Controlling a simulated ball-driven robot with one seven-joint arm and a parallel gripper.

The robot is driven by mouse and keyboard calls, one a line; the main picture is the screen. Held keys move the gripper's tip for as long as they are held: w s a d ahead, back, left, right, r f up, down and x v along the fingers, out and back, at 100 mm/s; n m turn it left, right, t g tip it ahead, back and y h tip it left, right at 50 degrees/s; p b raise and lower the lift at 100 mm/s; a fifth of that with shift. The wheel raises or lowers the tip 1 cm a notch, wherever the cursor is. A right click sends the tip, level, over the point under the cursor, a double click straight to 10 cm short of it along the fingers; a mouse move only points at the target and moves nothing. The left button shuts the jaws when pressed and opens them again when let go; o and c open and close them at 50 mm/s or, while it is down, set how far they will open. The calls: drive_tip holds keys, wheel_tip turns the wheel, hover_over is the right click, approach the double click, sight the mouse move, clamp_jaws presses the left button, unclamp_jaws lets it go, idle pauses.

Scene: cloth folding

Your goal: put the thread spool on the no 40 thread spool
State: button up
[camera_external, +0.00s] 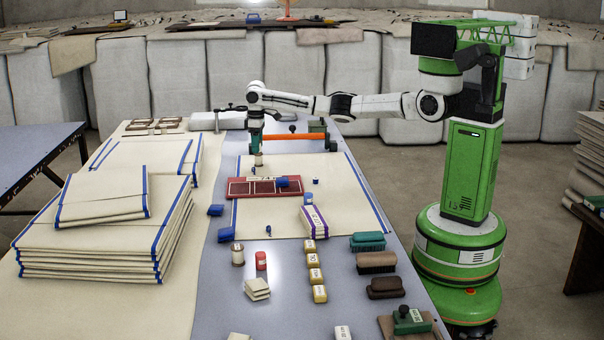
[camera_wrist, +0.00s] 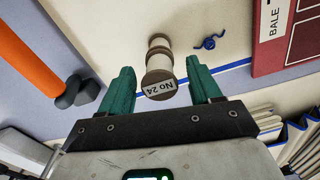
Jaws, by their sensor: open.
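My gripper (camera_wrist: 163,80) is open, its two green fingers on either side of a thread spool (camera_wrist: 159,62) marked "NO 24". The spool has cream thread and brown flanges, with visible gaps to both fingers. Several brown and cream bands show along it; I cannot tell whether another spool is under it. In the external view this spool (camera_external: 258,160) is upright on the cream cloth, directly under my gripper (camera_external: 256,148). A second thread spool (camera_external: 238,254) stands upright on the table at the front left. Its label is unreadable, and no "40" can be read.
An orange roller (camera_external: 295,137) lies close beside my gripper. A red board (camera_external: 265,188) lies in front of the spool, and a blue loop (camera_wrist: 210,41) is near it. Stacked cloths (camera_external: 100,235) fill the left; brushes (camera_external: 367,242) and small labelled blocks (camera_external: 313,261) stand at right.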

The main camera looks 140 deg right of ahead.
wheel_tip(320, 180, up, 12)
drive_tip(key=p, duration=0.2)
drive_tip(key=shift+r, duration=0.15)
idle(0.4)
idle(0.4)
